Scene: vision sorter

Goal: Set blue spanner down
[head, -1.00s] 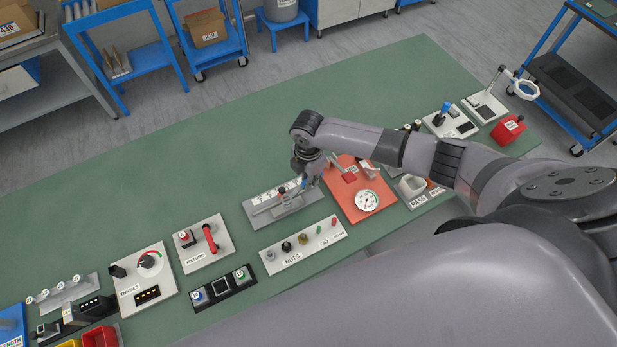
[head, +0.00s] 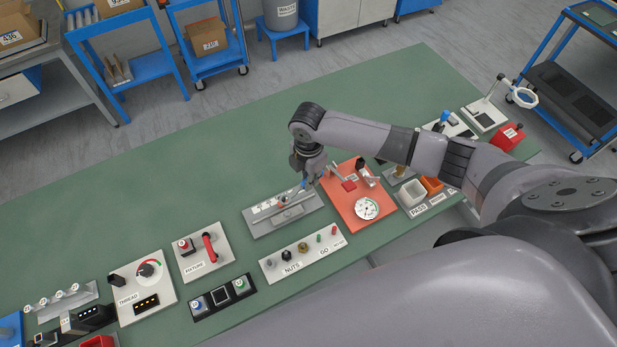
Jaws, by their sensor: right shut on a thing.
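My right gripper (head: 309,182) hangs over the right end of the grey rack (head: 257,229) at the middle of the green bench. It is shut on the blue spanner (head: 303,184), of which only a small blue part shows beside the fingers. The rest of the spanner is hidden or too small to make out. I cannot tell whether the spanner touches the rack. My left gripper is out of view.
An orange plate with a dial (head: 367,208) stands just right of the rack. A white NUTS/GO strip (head: 292,267) lies in front. The bench (head: 200,165) is clear behind the rack. Several fixtures, including the thread plate (head: 142,288), fill the front left.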

